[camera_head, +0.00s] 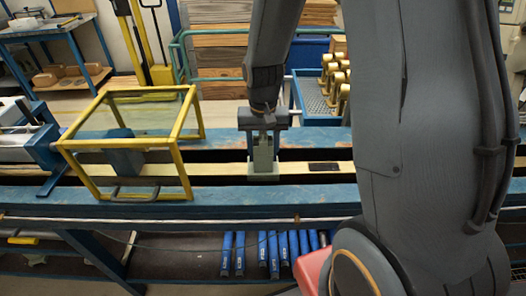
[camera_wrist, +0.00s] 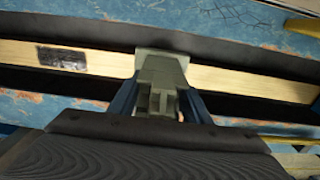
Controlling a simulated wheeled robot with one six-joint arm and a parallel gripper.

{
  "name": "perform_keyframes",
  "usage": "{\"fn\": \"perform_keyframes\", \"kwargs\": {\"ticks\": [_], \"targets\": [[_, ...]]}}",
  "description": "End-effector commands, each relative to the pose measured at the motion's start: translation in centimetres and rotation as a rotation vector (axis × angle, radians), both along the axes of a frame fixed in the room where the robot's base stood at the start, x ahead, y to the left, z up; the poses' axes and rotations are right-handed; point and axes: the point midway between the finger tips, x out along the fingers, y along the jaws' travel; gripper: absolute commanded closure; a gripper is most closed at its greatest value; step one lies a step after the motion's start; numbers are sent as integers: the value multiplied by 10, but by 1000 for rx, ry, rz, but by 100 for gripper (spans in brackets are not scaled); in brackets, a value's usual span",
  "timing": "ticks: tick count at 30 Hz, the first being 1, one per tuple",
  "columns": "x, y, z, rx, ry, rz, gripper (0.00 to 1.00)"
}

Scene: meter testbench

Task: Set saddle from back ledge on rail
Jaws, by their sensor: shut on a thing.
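The saddle (camera_head: 263,160) is a grey-green upright block with a wider base plate. It also shows in the wrist view (camera_wrist: 162,70). My gripper (camera_head: 263,143) points down and is shut on the saddle's upper part, with its dark blue fingers on either side in the wrist view (camera_wrist: 160,100). The rail (camera_head: 220,170) is a pale yellowish strip running left to right along the blue bench, between dark gaps. The saddle's base overlaps the rail in both views. I cannot tell whether it touches the rail. The back ledge (camera_head: 215,140) is the blue beam behind, partly hidden by my arm.
A yellow-framed clear guard (camera_head: 187,125) stands left of the saddle over the rail, with a blue block (camera_head: 125,160) inside. A dark patch (camera_head: 324,168) marks the rail to the right. A blue tray (camera_head: 312,98) with several brass cylinders stands behind. My arm hides the far right.

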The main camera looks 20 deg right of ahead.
Motion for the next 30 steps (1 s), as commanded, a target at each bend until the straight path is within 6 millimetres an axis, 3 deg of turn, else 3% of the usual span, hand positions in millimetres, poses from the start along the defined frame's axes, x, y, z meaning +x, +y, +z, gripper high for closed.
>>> {"fn": "perform_keyframes", "kwargs": {"ticks": [6, 7, 11, 20, 30], "targets": [[1, 0, 0, 0, -1, 0, 100], [1, 0, 0, 0, -1, 0, 55], [0, 0, 0, 0, -1, 0, 34], [-1, 0, 1, 0, 1, 0, 34], [-1, 0, 25, 0, 0, 0, 34]]}}
